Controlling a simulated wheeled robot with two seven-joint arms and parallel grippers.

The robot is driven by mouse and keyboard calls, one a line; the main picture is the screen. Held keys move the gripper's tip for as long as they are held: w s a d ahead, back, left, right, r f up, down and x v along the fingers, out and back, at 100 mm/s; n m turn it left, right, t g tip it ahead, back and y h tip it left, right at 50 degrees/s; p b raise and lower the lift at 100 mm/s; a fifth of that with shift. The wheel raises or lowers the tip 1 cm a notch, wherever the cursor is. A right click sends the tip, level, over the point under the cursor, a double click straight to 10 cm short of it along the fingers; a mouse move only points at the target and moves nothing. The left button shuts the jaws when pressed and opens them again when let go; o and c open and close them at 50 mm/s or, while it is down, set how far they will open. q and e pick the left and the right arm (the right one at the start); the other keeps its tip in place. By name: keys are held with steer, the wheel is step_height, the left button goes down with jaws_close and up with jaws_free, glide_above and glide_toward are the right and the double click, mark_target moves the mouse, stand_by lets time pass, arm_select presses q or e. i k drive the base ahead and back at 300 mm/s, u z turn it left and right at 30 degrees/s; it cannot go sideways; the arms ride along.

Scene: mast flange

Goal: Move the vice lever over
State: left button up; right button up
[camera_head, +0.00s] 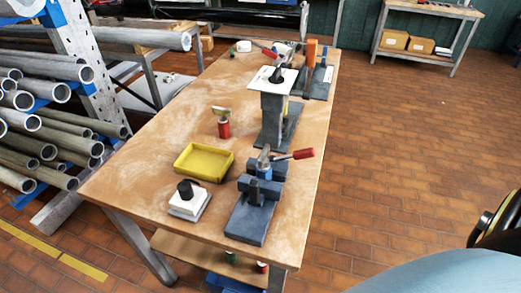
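A dark grey vice (245,222) stands at the near right part of the wooden workbench (150,150). It has two raised jaw blocks and a small blue part between them. A lever with a red handle (293,155) sits at its top and points to the right, out toward the bench's right edge. A similar red handle (268,51) shows small at the far end of the bench, among other parts. Neither of my grippers is in view.
A yellow tray (204,176), a white block with a black knob (189,197) and a red-based item (223,127) stand left of the vice. A grey post with a white plate (272,80) stands behind it. Metal pipes (45,130) fill a rack at left.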

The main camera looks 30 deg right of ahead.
mark_target(308, 152)
steer(key=z, duration=1.05)
steer(key=k, duration=1.3)
steer(key=z, duration=0.5)
steer(key=i, duration=0.7)
steer(key=u, duration=0.4)
